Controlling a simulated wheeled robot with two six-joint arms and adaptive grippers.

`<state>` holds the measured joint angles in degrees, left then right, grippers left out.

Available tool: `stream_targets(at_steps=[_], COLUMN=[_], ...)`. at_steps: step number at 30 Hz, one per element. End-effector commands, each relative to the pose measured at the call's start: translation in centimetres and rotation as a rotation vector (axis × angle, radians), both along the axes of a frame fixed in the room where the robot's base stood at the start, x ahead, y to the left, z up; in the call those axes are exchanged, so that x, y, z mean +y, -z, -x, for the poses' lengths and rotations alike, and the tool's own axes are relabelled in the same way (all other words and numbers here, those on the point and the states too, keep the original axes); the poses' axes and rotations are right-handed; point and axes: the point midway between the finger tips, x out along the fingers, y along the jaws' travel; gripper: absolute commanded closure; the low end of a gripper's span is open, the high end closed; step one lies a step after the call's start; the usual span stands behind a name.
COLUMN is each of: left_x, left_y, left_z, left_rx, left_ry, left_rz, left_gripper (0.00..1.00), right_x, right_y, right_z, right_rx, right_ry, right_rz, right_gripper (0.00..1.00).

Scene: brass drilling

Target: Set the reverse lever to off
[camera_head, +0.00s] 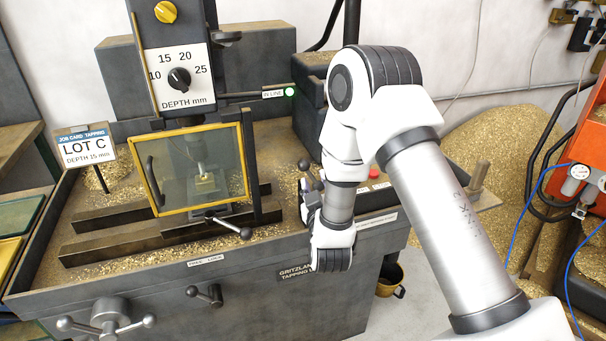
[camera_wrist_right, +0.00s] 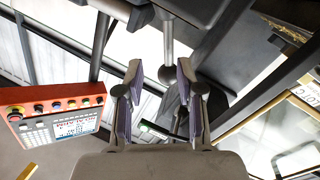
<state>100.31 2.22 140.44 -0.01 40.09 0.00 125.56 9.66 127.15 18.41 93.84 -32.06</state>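A lever with a dark ball knob (camera_head: 304,165) stands up at the right end of the grey tapping machine, beside my right gripper; which function it has I cannot read. My right gripper (camera_head: 309,197) is just below and close to this knob, its fingers partly hidden by the wrist. In the right wrist view, my gripper's two fingers (camera_wrist_right: 160,72) are spread apart. A grey rod (camera_wrist_right: 168,42) with a dark ball end shows between or just beyond the fingertips; I cannot tell whether they touch. My left gripper is not in view.
A yellow-framed guard (camera_head: 157,205) covers the spindle, with a ball-ended handle (camera_head: 230,228) in front. A red button (camera_head: 374,172) sits right of my wrist. A green lamp (camera_head: 290,92) glows by the IN LINE label. A sign (camera_head: 85,150) reads LOT C.

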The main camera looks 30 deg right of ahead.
Motion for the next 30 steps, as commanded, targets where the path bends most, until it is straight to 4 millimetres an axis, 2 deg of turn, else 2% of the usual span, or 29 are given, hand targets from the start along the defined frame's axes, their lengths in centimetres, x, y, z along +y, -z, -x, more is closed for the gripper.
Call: stream_targets(at_steps=[3,7,16,19,26,30], left_x=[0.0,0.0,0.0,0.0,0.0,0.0], left_y=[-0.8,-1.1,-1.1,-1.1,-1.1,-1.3], left_z=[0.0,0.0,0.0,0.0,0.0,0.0], left_rx=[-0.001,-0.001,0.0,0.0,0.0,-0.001], left_ry=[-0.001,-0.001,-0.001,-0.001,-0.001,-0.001], left_rz=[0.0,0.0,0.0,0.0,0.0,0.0], left_gripper=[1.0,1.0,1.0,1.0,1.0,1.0], right_x=[-1.1,-1.9,-2.1,-2.1,-2.1,-3.2], right_y=[-0.3,-0.1,0.1,0.1,0.1,-0.5], right_z=[-2.1,-3.8,-4.4,-4.4,-4.4,-4.1], right_rx=[-0.001,0.001,0.003,0.004,0.002,-0.031], right_ry=[0.001,0.0,-0.002,-0.003,-0.002,0.0], right_rz=[-0.001,-0.001,0.0,-0.001,-0.006,-0.141], right_gripper=[0.63,0.63,0.63,0.98,1.0,1.0])
